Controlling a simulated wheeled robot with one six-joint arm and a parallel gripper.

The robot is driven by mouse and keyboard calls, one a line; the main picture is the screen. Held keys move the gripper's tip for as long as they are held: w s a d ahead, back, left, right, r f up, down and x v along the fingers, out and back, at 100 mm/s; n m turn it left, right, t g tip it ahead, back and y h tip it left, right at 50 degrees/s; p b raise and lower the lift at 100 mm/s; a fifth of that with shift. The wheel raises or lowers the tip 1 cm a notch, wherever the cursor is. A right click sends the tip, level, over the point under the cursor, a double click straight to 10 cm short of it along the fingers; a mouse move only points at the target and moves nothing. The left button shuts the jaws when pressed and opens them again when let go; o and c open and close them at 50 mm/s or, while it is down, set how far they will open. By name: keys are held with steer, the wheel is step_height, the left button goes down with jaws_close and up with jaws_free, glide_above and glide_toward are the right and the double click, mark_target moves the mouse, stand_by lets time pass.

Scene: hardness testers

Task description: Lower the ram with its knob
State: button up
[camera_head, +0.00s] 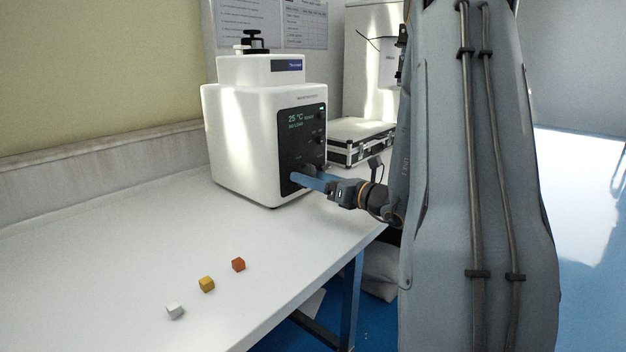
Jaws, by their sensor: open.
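A white machine (240,140) stands on the table, with a dark front panel (290,130) reading 25 °C. A black knob-like fitting (252,42) sits on its top. Small dark knobs show along the right side of the panel. I cannot tell which of these parts is the ram's knob, and no ram is clearly visible. My gripper (298,176) has blue fingers and reaches in from the right to the lower part of the panel. It is open. Its fingertips overlap the panel there, and I cannot tell whether they touch it or have a knob between them.
A black-and-silver case (358,143) and another pale machine (370,85) stand behind. My arm hides much of the right. The table's left is clear.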

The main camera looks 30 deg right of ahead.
steer(key=shift+c, duration=0.2)
steer(key=c, duration=1)
steer(key=shift+b, duration=0.3)
